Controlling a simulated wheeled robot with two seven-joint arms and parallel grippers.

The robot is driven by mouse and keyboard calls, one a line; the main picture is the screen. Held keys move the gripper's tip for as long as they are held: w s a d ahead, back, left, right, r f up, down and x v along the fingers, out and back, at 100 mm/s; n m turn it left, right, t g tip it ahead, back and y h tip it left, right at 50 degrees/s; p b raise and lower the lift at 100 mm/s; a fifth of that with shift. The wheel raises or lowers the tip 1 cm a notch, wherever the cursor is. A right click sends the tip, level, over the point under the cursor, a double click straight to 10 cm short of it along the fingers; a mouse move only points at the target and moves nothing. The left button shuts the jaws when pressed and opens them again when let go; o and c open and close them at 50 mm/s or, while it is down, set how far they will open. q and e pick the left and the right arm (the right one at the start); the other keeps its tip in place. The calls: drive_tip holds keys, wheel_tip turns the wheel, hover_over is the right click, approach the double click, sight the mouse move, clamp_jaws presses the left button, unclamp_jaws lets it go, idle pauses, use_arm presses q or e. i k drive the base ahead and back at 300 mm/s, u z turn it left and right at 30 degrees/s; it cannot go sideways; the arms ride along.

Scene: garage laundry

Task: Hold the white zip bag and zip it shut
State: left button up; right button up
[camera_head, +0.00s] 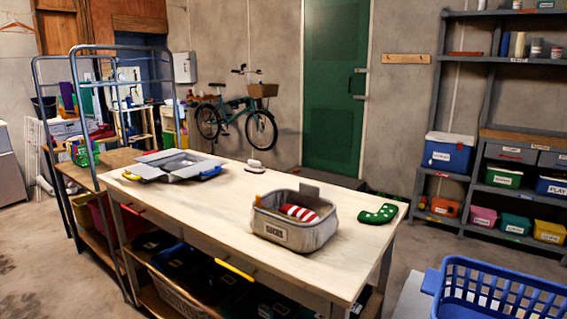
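An open-topped, boxy fabric bag (320,236) stands on the near right part of the wooden table. It looks light grey rather than white and has a pale label on its front. It is the only bag-like thing I see on the table. A red-and-white striped thing (299,212) lies inside it. A flap stands up at the bag's back edge, and a small orange bit (258,200) shows at its left end, perhaps a zip pull; I cannot tell. Neither of my grippers is in view.
The table (210,222) has clear room in its middle. A grey tray (178,163), a small white object (255,165) and a green curved thing (378,214) lie on it. A blue basket (490,300) stands at the lower right. A metal frame (88,150) rises at the left.

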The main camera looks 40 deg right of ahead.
sight(258, 204)
drive_tip(key=i, duration=0.6)
drive_tip(key=z, duration=0.8)
